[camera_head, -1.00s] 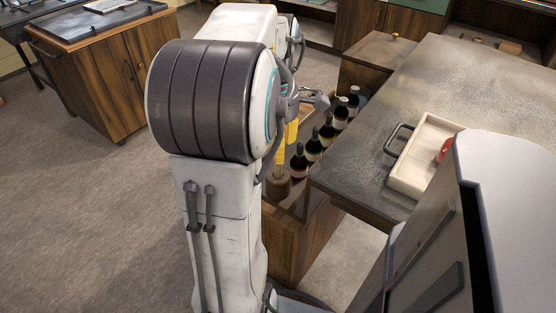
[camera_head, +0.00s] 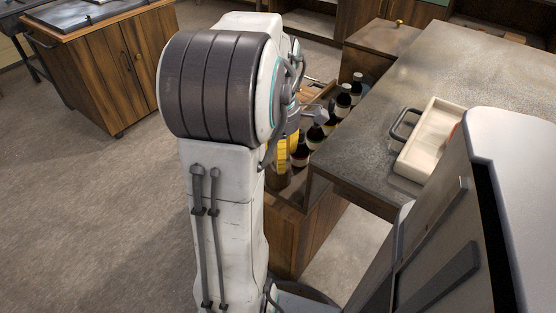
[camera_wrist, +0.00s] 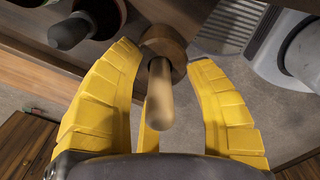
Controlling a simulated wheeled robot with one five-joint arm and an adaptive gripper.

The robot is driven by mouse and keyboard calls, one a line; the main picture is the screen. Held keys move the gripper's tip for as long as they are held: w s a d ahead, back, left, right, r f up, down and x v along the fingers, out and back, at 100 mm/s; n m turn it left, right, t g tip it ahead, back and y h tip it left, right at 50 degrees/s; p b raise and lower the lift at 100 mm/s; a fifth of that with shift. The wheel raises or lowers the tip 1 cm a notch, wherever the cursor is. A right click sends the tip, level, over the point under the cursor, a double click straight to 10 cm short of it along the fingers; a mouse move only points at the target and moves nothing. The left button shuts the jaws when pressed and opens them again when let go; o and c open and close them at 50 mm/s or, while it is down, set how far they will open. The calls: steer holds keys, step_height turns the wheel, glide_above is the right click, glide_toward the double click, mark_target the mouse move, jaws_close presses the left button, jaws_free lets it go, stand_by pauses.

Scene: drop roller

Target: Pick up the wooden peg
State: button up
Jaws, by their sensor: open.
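In the wrist view, the wooden peg (camera_wrist: 160,93) is a light wooden rod with a rounded tip, and a wider, darker round wooden part (camera_wrist: 167,45) sits at its far end. My gripper (camera_wrist: 163,75) has yellow fingers that are open, with the peg between them. I cannot tell whether any finger touches it. In the head view, the yellow fingers (camera_head: 281,155) show just right of my arm, by the row of dark bottles; the peg is mostly hidden there.
Several dark bottles (camera_head: 316,137) stand in a row close to the gripper, in an open wooden drawer or shelf. The grey worktop (camera_head: 375,150) lies to the right, with a light wooden tray (camera_head: 409,158) on it. Open floor lies to the left.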

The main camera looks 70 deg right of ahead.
jaws_close()
stand_by(0.5)
